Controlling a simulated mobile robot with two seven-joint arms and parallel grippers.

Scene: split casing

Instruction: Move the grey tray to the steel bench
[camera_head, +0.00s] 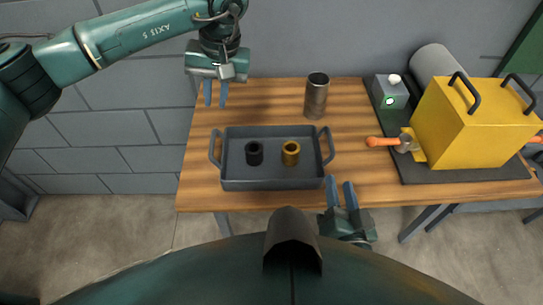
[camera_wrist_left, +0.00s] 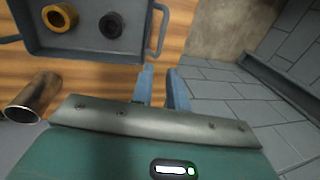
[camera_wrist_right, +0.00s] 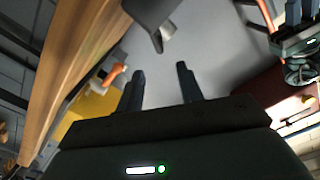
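The grey tray (camera_head: 272,184) lies on the wooden table, with a handle at its left end and one at its right end. A black ring (camera_head: 254,153) and a brass ring (camera_head: 290,153) stand inside it. The tray also shows in the left wrist view (camera_wrist_left: 90,48). My left gripper (camera_head: 215,103) is open and empty, above and behind the tray's left end. My right gripper (camera_head: 341,190) is open and empty, near the table's front edge by the tray's right end. In the right wrist view (camera_wrist_right: 160,80) nothing is between its fingers. I cannot tell which surface is the steel bench.
A metal cylinder (camera_head: 316,96) stands on the table behind the tray.

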